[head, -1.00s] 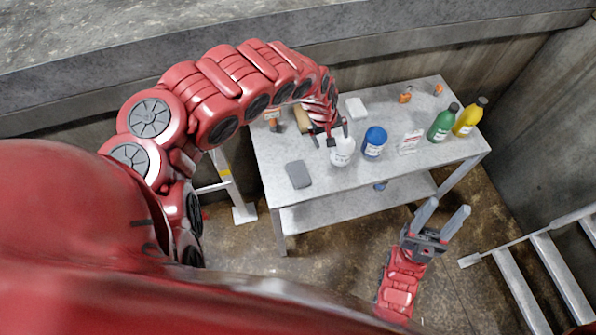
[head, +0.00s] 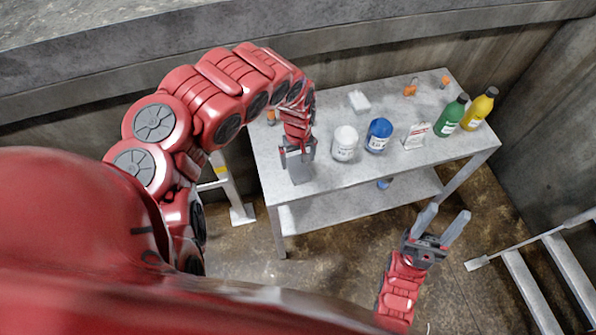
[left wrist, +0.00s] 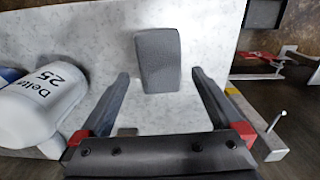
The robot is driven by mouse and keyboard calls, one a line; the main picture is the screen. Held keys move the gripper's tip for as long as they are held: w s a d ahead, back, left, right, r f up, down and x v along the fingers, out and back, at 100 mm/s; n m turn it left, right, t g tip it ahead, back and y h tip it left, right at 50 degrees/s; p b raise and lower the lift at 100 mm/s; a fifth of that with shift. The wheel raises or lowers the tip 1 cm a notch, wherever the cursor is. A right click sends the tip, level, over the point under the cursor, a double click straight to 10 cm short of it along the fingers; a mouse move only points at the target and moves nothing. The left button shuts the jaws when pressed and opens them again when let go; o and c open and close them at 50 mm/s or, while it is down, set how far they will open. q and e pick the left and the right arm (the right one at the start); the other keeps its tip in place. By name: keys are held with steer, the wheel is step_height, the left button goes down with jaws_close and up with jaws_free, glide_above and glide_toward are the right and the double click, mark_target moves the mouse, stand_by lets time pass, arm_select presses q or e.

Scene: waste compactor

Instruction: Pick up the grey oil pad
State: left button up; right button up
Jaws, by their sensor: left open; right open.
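The grey oil pad (left wrist: 158,60) lies flat on the light table, seen whole in the left wrist view. In the head view the pad (head: 299,173) shows just below my left gripper's fingers, partly covered. My left gripper (head: 297,160) is open and empty; in the left wrist view its two fingers (left wrist: 162,80) stand apart with the pad ahead, between their lines. I cannot tell the exact height gap. My right gripper (head: 444,225) is open and empty, in front of the table, away from the pad.
On the table (head: 345,176), a white bottle (head: 344,145) and a blue bottle (head: 378,136) stand right of the left gripper. A white box (head: 416,136), a green bottle (head: 451,116) and a yellow bottle (head: 480,108) stand further right. A ladder-like frame (head: 540,275) is at the lower right.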

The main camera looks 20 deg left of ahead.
mark_target(298, 167)
arm_select(q)
steer(key=shift+w+f, duration=0.1)
steer(key=shift+f, duration=2.6)
steer(key=c, duration=1.2)
